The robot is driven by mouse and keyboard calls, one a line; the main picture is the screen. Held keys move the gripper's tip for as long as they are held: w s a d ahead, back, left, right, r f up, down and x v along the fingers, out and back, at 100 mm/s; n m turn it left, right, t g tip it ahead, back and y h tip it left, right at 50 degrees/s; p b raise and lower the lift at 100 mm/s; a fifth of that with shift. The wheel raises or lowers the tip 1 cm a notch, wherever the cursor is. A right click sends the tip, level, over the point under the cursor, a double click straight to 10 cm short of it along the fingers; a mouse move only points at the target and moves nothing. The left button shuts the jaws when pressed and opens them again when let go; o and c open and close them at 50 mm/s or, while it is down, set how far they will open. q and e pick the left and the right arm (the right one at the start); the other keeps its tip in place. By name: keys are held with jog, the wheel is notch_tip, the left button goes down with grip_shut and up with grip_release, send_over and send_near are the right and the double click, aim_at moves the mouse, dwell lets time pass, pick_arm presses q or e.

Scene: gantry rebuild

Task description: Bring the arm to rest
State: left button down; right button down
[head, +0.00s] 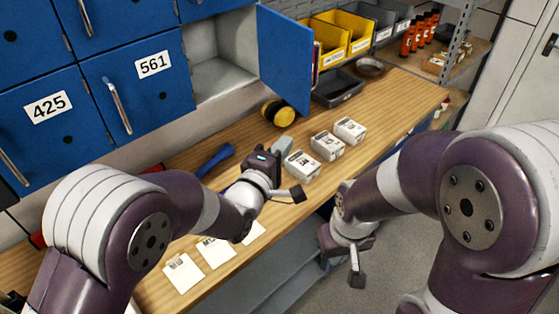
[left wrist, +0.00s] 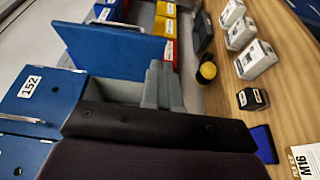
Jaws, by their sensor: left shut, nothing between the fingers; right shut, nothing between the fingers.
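My left gripper (head: 282,145) is in the middle of the head view, over the wooden bench. Its grey fingers are together with nothing between them, and they also show in the left wrist view (left wrist: 163,86). My right gripper (head: 328,262) hangs low at the right of the bench's front edge, pointing down. Its fingers are small and partly hidden by its own wrist, and I see nothing held there. Both arms are bent in front of me.
The bench (head: 400,100) carries white boxes (head: 327,145), a yellow-black roll (head: 278,112), a blue tool (head: 215,159) and white cards (head: 183,273). Blue lockers (head: 135,85) stand behind, one door (head: 284,60) open. Clear floor (head: 385,265) lies right of the bench.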

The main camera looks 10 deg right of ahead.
pick_arm(q)
jog(key=s+a+f+m+g+y, duration=0.75)
jog(key=a+f+m, duration=0.25)
jog(key=f, duration=0.3)
jog(key=s+a+g+y, duration=0.1)
jog(key=s+a+g, duration=0.1)
jog(key=s+a, duration=0.4)
jog(key=s+a+g+y+b, duration=0.1)
jog(key=s+a, duration=0.5)
jog(key=a, duration=0.8)
jog(key=shift+s+f+m+g+y, duration=0.2)
jog(key=shift+s+m+g+y, duration=0.35)
jog(key=shift+g, duration=0.7)
